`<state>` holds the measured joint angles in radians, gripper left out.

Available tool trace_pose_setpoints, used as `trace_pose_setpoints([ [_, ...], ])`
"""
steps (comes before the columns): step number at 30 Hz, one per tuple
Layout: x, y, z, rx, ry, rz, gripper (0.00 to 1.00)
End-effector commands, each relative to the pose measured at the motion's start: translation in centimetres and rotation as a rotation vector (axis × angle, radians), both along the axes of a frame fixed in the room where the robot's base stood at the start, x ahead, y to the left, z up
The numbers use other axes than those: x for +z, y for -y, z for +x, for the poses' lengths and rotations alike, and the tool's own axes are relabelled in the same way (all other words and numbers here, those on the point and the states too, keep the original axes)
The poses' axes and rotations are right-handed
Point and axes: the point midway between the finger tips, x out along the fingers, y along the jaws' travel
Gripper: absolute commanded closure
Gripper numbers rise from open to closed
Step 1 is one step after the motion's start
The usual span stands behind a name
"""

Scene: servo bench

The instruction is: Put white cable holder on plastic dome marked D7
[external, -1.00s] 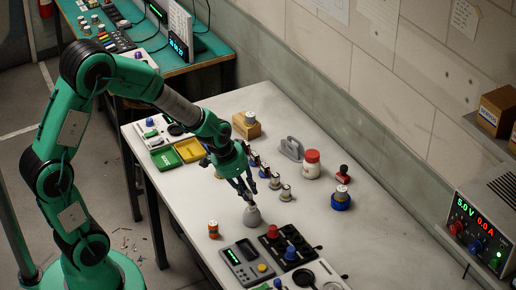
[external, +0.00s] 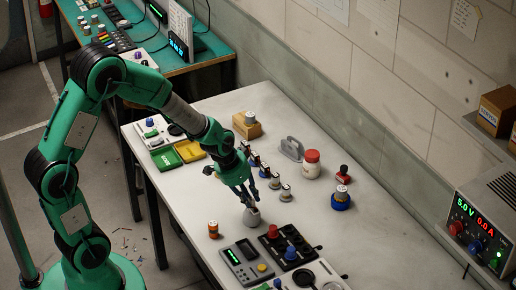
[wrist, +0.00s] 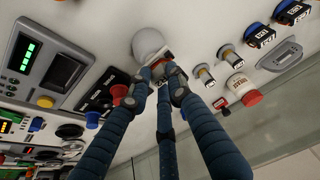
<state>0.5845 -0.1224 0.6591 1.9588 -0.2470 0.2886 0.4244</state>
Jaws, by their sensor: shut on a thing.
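My gripper (external: 248,202) points down at the middle of the bench, right above a pale rounded dome (external: 253,217). In the wrist view the fingertips (wrist: 161,72) are shut around a small pale piece with some red (wrist: 169,68), which I take as the white cable holder; the fingers hide most of it. The white dome (wrist: 148,42) shows just beyond the fingertips. The held piece overlaps the dome's edge in the picture, and I cannot tell whether they touch. No D7 mark is legible on the dome.
Control panels (external: 245,262) and an orange can (external: 213,229) lie in front.

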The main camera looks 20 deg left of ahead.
Motion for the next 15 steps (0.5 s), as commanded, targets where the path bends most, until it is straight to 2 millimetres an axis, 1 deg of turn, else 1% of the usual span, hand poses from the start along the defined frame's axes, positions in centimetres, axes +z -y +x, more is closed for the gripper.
trace_pose_setpoints([
  [5,0.09,0.01,0.02,0.0,0.001,-0.001,1.0],
  [9,-0.22,0.01,0.01,0.0,0.001,-0.001,1.0],
  [10,-0.23,0.0,0.0,0.0,0.0,0.0,0.79],
  [11,-0.18,0.0,0.0,0.0,0.0,0.0,0.73],
  [12,-0.16,0.0,0.0,0.0,0.0,0.0,0.65],
  [13,-0.15,0.0,0.0,0.0,0.0,0.0,0.61],
  [15,-0.15,0.0,0.0,0.0,0.0,0.0,0.61],
])
